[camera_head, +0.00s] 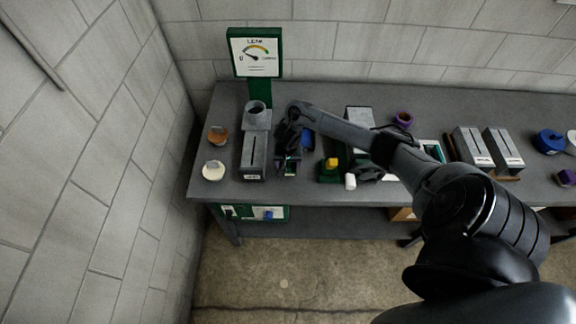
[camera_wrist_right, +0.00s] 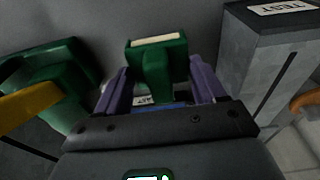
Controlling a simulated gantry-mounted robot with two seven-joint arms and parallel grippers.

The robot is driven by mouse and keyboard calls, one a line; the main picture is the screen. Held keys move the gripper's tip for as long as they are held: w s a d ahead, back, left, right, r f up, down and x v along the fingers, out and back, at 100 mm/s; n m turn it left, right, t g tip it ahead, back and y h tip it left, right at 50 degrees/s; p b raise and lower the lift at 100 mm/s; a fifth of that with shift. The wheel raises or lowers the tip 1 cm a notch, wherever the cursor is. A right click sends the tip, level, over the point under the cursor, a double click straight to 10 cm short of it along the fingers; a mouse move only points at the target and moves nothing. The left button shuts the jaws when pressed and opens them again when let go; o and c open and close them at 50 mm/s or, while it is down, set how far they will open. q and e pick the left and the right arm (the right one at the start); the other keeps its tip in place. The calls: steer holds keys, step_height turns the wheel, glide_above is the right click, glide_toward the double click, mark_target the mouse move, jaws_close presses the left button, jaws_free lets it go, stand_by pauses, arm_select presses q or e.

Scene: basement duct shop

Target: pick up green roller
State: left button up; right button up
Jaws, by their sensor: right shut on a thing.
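The green roller (camera_wrist_right: 157,55) is a green block with a cream strip along its top and a green stem below, seen in the right wrist view. My right gripper (camera_wrist_right: 160,88) has its two purple fingers on either side of the stem and is shut on it. In the head view my right gripper (camera_head: 288,165) is over the left part of the bench, just right of a grey slotted box. The roller is mostly hidden there by the gripper and small in the picture. I cannot tell whether it touches the bench. My left gripper is not in view.
The grey slotted box (camera_head: 253,160), labelled TEST in the wrist view (camera_wrist_right: 280,60), stands close beside the gripper. A green block with a yellow part (camera_head: 330,168) is on the other side. A gauge board (camera_head: 255,54) stands behind. More grey boxes (camera_head: 475,148) stand at right.

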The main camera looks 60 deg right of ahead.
steer(key=s+d+r, duration=0.5)
steer(key=d+r, duration=0.2)
steer(key=d, duration=0.3)
steer(key=shift+s+d+r+b, duration=0.15)
steer(key=shift+s+d+b, duration=0.05)
steer(key=shift+b, duration=0.1)
